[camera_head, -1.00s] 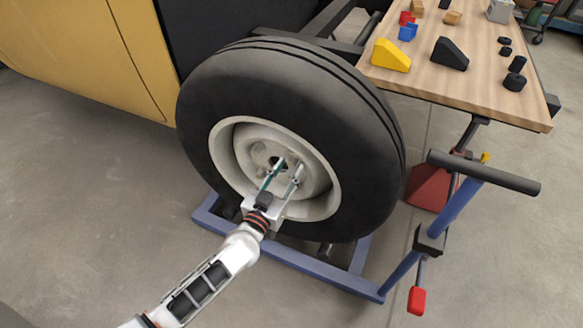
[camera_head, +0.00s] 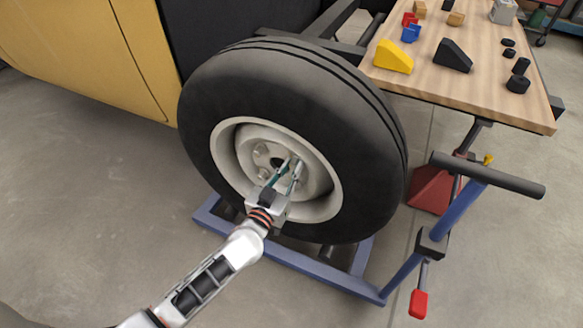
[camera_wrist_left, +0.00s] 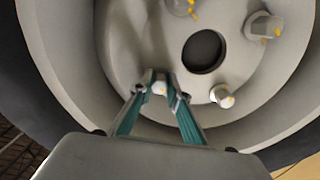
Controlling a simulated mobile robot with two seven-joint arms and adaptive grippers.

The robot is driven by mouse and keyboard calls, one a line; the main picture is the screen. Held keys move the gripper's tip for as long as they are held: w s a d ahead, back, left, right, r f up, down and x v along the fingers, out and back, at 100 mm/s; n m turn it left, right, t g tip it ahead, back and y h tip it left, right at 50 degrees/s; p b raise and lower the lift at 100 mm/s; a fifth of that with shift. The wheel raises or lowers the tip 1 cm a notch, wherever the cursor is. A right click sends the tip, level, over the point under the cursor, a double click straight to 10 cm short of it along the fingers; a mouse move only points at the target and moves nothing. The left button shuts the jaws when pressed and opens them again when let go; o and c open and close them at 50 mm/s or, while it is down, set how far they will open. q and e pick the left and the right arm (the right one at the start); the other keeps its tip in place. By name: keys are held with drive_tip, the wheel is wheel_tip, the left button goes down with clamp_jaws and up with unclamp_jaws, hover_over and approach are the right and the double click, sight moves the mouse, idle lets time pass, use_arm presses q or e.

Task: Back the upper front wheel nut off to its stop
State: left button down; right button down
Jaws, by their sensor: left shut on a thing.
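The wheel (camera_head: 235,85) is a black tire with a pale rim, and its hub has a dark centre hole (camera_head: 276,162). My left gripper (camera_head: 294,162) reaches the hub from below, just right of that hole. In the left wrist view, its two teal fingers (camera_wrist_left: 160,86) are shut on a small pale wheel nut (camera_wrist_left: 159,88), partly hidden between the tips. Other nuts with yellow marks show around the hole, one at upper right (camera_wrist_left: 262,26) and one at lower right (camera_wrist_left: 222,96). Two nuts left of the hole show in the head view (camera_head: 261,150). My right gripper is not in view.
A blue stand (camera_head: 330,277) lies under the wheel. A blue post with a black bar (camera_head: 485,174) and red handle stands to the right. A wooden table (camera_head: 480,95) with blocks is at upper right. A yellow panel (camera_head: 80,50) is at left; the left floor is clear.

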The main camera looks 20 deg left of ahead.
use_arm(q)
drive_tip(key=shift+r+n+p, duration=0.15)
drive_tip(key=shift+n+p, duration=0.25)
drive_tip(key=shift+n, duration=0.8)
drive_tip(key=n, duration=0.3)
drive_tip(key=shift+d+n+p, duration=0.1)
drive_tip(key=shift+n+p, duration=0.2)
drive_tip(key=shift+p, duration=0.1)
drive_tip(key=n, duration=0.2)
drive_tip(key=shift+n, duration=0.4)
drive_tip(key=n, duration=0.3)
drive_tip(key=shift+d+n, duration=0.1)
drive_tip(key=shift+n, duration=0.2)
drive_tip(key=shift+n+b, duration=0.35)
drive_tip(key=shift+n, duration=5.25)
drive_tip(key=shift+r+n, duration=0.1)
drive_tip(key=shift+n, duration=0.2)
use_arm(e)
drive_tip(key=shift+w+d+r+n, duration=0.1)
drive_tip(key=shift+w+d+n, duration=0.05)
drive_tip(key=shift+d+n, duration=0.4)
